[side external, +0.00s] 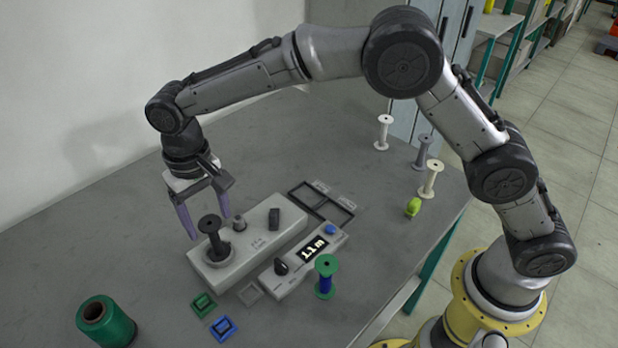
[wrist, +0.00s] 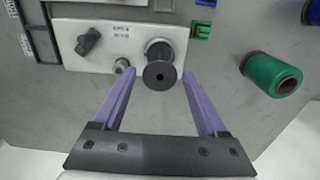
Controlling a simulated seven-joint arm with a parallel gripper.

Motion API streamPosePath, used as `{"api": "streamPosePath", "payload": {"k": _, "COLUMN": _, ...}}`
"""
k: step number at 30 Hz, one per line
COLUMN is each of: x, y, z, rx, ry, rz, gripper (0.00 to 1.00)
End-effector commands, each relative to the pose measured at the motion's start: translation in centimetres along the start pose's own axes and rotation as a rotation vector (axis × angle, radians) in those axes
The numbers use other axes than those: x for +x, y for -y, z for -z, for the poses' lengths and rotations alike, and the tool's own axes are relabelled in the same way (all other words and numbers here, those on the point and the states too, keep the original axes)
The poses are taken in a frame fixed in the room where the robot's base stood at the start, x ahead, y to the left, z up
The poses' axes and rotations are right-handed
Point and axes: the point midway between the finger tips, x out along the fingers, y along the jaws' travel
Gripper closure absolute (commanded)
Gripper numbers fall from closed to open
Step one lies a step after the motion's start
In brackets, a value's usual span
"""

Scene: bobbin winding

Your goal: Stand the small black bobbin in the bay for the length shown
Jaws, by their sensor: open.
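The small black bobbin (side external: 211,238) stands upright on the round seat of the grey winder (side external: 261,245); in the wrist view its top flange (wrist: 159,75) faces the camera. My gripper (side external: 206,217) is open, with its purple fingers above and to either side of the bobbin. In the wrist view the fingertips (wrist: 158,72) flank the bobbin without visible contact. A display box (side external: 301,262) in front of the winder reads what looks like "11 m". A dark tray (side external: 322,203) with bays and labels lies behind; the label text is too small to read.
A green thread cone (side external: 105,322) stands at front left. A green-flanged bobbin with blue thread (side external: 325,277) stands by the display box. Small green (side external: 204,305) and blue (side external: 223,328) square pieces lie in front of the winder. Several pale bobbins stand at the right edge.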

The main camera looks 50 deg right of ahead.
Motion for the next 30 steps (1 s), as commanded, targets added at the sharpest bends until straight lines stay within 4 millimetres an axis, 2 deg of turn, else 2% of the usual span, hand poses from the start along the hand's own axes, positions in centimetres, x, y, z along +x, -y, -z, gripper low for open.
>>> {"api": "streamPosePath", "payload": {"k": 3, "x": 0.0, "y": 0.0, "z": 0.0, "rx": 0.0, "ry": 0.0, "rz": 0.0, "gripper": 0.25}}
{"api": "streamPosePath", "payload": {"k": 13, "x": 0.0, "y": 0.0, "z": 0.0, "rx": 0.0, "ry": 0.0, "rz": 0.0, "gripper": 0.83}}
{"api": "streamPosePath", "payload": {"k": 30, "x": -2.8, "y": 0.0, "z": 0.0, "rx": 0.0, "ry": -0.001, "rz": 0.001, "gripper": 0.83}}
